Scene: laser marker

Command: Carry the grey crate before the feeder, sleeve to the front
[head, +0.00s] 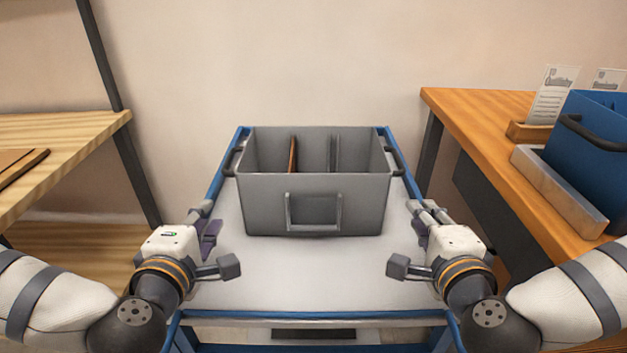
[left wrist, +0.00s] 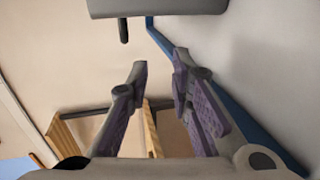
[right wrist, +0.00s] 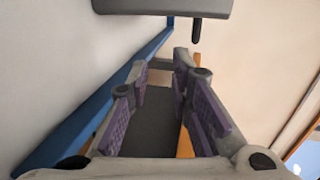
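The grey crate (head: 262,208) stands upright on a cart, with dividers inside. A frame-like sleeve (head: 314,224) is on the wall facing me. Dark handles stick out at its left (head: 232,160) and right (head: 396,158) sides. My left gripper (head: 207,217) is open and empty, nearer me and left of the crate. In the left wrist view its fingers (left wrist: 160,66) are apart, with the crate (left wrist: 158,8) ahead. My right gripper (head: 428,213) is open and empty, nearer me and right of the crate. Its fingers (right wrist: 160,66) are also apart in the right wrist view. I cannot make out a feeder.
The cart (head: 310,285) has a pale top and blue rails; its near part is bare. A wooden shelf (head: 60,130) stands left. At right, a wooden bench (head: 465,112) carries a blue crate (head: 590,150), a grey bar (head: 560,190) and a card holder (head: 528,132).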

